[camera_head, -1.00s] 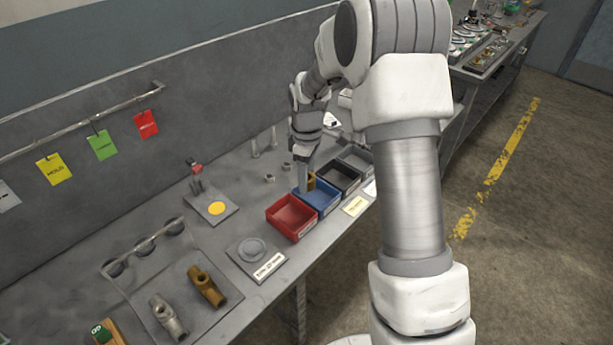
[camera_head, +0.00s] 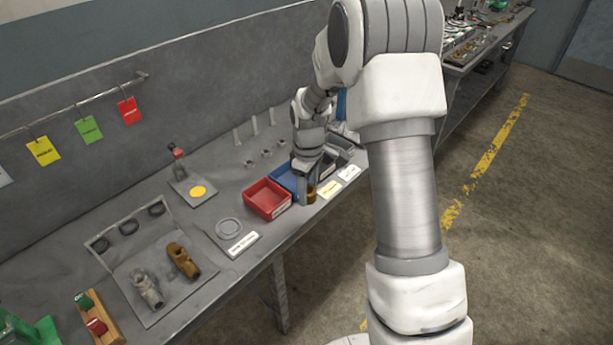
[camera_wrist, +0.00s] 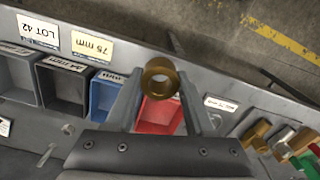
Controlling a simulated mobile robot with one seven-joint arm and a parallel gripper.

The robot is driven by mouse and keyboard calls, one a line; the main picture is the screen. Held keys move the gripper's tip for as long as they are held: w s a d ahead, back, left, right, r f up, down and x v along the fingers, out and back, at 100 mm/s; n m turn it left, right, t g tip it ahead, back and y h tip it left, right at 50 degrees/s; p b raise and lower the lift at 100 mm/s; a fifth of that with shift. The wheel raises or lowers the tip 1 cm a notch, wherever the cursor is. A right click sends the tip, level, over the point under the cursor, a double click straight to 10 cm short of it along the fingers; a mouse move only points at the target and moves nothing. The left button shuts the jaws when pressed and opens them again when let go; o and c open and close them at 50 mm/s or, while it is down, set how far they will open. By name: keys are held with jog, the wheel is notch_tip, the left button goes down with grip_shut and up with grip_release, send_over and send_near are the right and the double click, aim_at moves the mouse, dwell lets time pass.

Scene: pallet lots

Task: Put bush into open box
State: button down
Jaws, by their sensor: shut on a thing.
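My gripper (camera_head: 307,193) is shut on the bush, a short bronze ring (camera_head: 311,194). In the wrist view the bush (camera_wrist: 160,65) sits between the fingertips, with its hole facing the camera. The gripper points down near the bench's front edge, in front of the blue box (camera_head: 279,180) and right of the red box (camera_head: 262,208). All boxes seen are open-topped. In the wrist view the red box (camera_wrist: 151,122), blue box (camera_wrist: 96,101), black box (camera_wrist: 60,85) and grey box (camera_wrist: 16,78) stand in a row. The red box looks empty; my arm partly hides the others in the head view.
Cards (camera_head: 330,189) lie along the front edge, reading "75 mm" and "LOT 42" in the wrist view. A round plate (camera_head: 228,228), a tray with two pipe fittings (camera_head: 182,260) and a yellow-disc stand (camera_head: 198,191) lie left. Small rings (camera_head: 265,154) stand behind the boxes. Floor is clear.

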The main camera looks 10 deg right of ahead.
jog(key=s+f+m, duration=0.9)
jog(key=s+f, duration=0.1)
jog(key=f, duration=0.5)
jog(key=shift+s+a+m, duration=0.3)
jog(key=shift+s, duration=0.05)
